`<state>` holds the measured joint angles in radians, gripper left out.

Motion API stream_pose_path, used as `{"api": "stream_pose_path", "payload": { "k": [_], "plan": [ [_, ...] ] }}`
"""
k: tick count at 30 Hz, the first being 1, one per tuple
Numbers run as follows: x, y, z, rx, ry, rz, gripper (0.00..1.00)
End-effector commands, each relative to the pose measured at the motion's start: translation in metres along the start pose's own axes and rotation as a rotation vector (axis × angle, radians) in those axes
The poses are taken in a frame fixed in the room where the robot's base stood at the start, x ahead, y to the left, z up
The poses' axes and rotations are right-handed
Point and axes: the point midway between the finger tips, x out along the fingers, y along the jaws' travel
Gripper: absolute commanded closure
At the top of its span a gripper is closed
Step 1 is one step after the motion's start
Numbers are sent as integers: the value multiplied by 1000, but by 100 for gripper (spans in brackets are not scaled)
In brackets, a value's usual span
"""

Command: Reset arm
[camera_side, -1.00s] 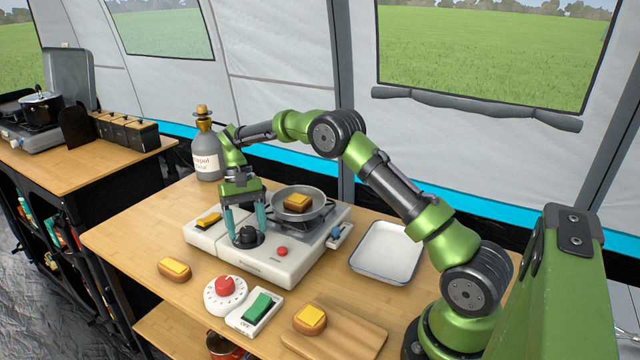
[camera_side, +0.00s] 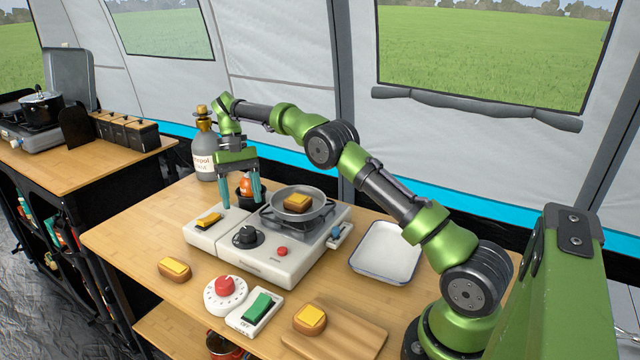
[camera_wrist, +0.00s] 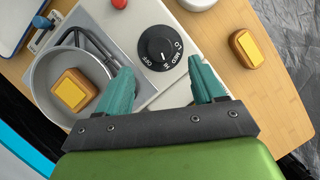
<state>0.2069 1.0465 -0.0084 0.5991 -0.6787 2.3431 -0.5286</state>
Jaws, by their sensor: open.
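My gripper (camera_side: 241,200) is open and empty, raised above the back left part of the white camping stove (camera_side: 285,268). Its teal fingers stand apart with nothing between them, and it also shows in the wrist view (camera_wrist: 160,88). The stove's black knob (camera_side: 246,236) is clear of the fingers; in the wrist view the knob (camera_wrist: 161,55) lies beyond the fingertips. A grey pan (camera_side: 322,209) sits on the burner with a yellow-topped piece of bread (camera_side: 297,202) in it.
A bottle (camera_side: 204,148) stands behind my gripper. A white tray (camera_side: 386,252) lies right of the stove. In front are two more topped bread pieces (camera_side: 174,268) (camera_side: 310,319), a white dial with a red knob (camera_side: 225,291), a green switch (camera_side: 258,306) and a wooden board (camera_side: 350,340).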

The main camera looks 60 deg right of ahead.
Motion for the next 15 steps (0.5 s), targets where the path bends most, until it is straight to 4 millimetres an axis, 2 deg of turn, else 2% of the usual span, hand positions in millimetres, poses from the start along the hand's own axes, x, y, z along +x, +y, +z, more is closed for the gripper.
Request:
{"api": "stream_pose_path", "payload": {
  "k": [13,15],
  "plan": [
    [-1,2,-5,7,24,11,32],
    [8,6,-11,6,35,28,32]
  ]
}}
